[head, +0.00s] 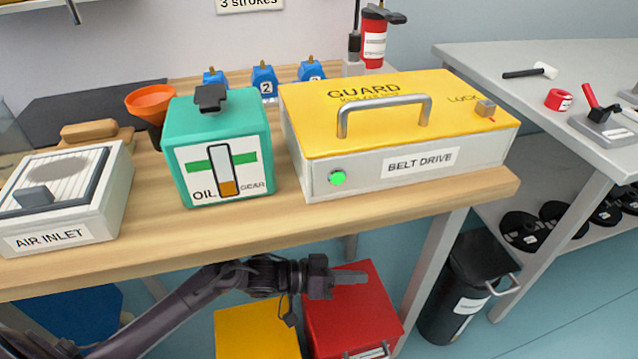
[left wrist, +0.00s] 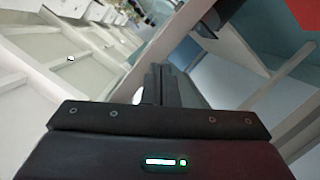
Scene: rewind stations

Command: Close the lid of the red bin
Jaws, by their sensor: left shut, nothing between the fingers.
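The red bin (head: 352,312) stands on the floor under the front edge of the wooden workbench. Its red top looks flat and shut, with a handle and a pale label low at its front. My left gripper (head: 350,277) is in front of the bin's upper part in the head view, shut and empty, pointing right. Whether it touches the lid cannot be told. In the left wrist view the shut fingers (left wrist: 160,78) point away from the camera, and a red patch shows in the top right corner. My right gripper is not in view.
A yellow bin (head: 258,332) stands just left of the red one, and a blue bin (head: 75,312) farther left. A black bin (head: 465,290) stands at right beyond the bench leg (head: 432,265). The workbench (head: 330,222) overhangs the bins.

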